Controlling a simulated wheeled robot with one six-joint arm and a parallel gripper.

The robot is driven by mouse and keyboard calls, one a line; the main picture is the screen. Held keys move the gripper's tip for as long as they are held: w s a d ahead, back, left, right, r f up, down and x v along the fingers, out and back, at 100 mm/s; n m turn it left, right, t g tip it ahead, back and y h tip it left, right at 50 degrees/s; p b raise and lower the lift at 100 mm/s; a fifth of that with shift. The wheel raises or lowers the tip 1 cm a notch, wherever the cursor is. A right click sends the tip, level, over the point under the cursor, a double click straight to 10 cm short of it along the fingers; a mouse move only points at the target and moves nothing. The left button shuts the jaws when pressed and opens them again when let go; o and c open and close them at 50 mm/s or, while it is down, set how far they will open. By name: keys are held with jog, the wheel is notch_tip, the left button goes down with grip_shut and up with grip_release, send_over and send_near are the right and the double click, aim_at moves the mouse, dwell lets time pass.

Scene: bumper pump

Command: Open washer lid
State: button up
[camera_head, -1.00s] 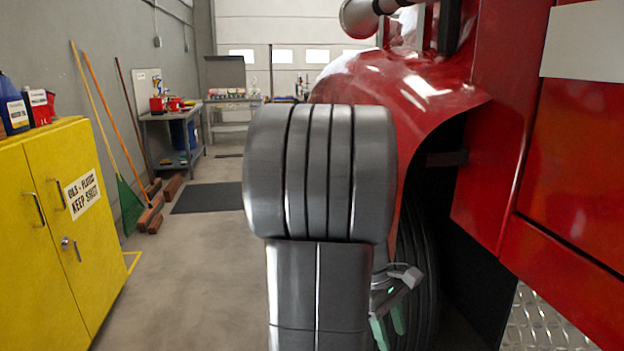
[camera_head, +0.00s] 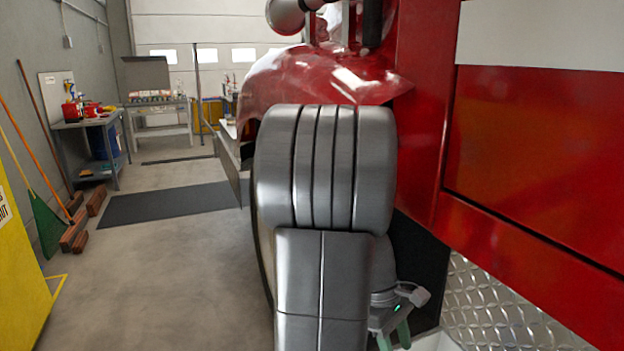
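No washer or washer lid can be made out in this view. A large red vehicle (camera_head: 560,160) with a glossy curved fender (camera_head: 330,75) fills the right side. My grey arm stands in the middle and hides part of the vehicle and its wheel. My gripper (camera_head: 394,341) hangs low, right of my arm, in front of the vehicle's lower side. Its two pale green fingers are apart with nothing seen between them. The fingertips are close to the bottom edge of the picture.
A yellow cabinet (camera_head: 22,270) stands at the left edge. A green broom (camera_head: 45,220) leans on the wall by some bricks (camera_head: 75,232). A workbench (camera_head: 88,125) and a table (camera_head: 160,102) stand farther back. The floor left of my arm is clear, with a dark mat (camera_head: 165,203).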

jog(key=b+x, duration=0.1)
jog(key=x, duration=0.7)
jog(key=shift+b, duration=0.35)
jog(key=shift+a, duration=0.1)
